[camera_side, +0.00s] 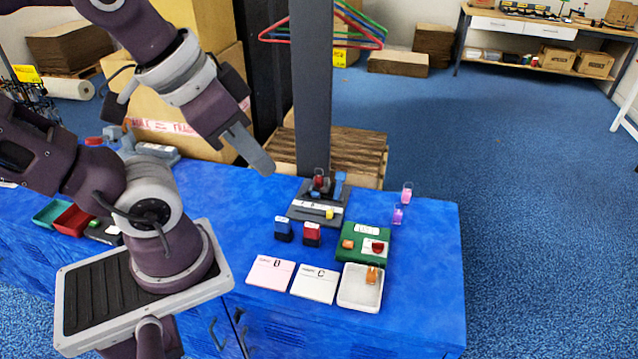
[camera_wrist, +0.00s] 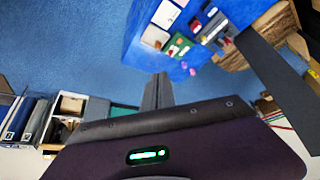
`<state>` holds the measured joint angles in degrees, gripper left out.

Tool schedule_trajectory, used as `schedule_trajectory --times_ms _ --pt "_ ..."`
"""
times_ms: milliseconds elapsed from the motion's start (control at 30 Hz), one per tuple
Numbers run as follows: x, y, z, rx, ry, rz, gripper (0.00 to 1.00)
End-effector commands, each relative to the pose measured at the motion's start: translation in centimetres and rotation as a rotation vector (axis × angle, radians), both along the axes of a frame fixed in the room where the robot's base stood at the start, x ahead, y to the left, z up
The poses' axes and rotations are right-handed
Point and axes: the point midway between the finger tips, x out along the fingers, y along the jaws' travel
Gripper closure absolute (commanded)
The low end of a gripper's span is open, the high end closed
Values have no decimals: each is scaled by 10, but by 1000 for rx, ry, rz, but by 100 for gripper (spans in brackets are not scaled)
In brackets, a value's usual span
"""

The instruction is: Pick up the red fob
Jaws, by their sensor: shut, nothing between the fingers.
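My gripper (camera_side: 258,158) is shut and empty, high above the back of the blue table and left of the small objects. Its closed fingers also show in the wrist view (camera_wrist: 158,92). Several small red things stand on the table. One red piece (camera_side: 377,247) lies on a pale patch of a green case (camera_side: 350,256). A red-and-dark block (camera_side: 311,234) stands left of the case, beside a blue one (camera_side: 283,229). A dark red piece (camera_side: 320,183) sits on a dark grey stand (camera_side: 303,198). I cannot tell which is the fob. My gripper touches none of them.
A dark upright post (camera_side: 313,90) rises behind the stand. Two white cards (camera_side: 271,273) (camera_side: 315,284) and a white tray (camera_side: 353,295) with an orange piece lie at the front. Two pink vials (camera_side: 407,192) (camera_side: 398,214) stand at right. The table's right side is clear.

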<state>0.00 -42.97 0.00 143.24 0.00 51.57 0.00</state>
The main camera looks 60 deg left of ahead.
Motion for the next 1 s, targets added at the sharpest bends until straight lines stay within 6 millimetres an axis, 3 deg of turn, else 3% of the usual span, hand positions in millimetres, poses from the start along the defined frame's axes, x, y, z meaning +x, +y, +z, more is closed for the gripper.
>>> schedule_trajectory --times_ms 300,533,833,933,1000 --pt "0 0 0 0 0 0 98" --pt "0 0 0 0 0 0 53" --pt "1 0 1 -1 2 3 53" --pt "25 5 9 -26 35 42 53" --pt "64 16 17 -63 81 107 53"
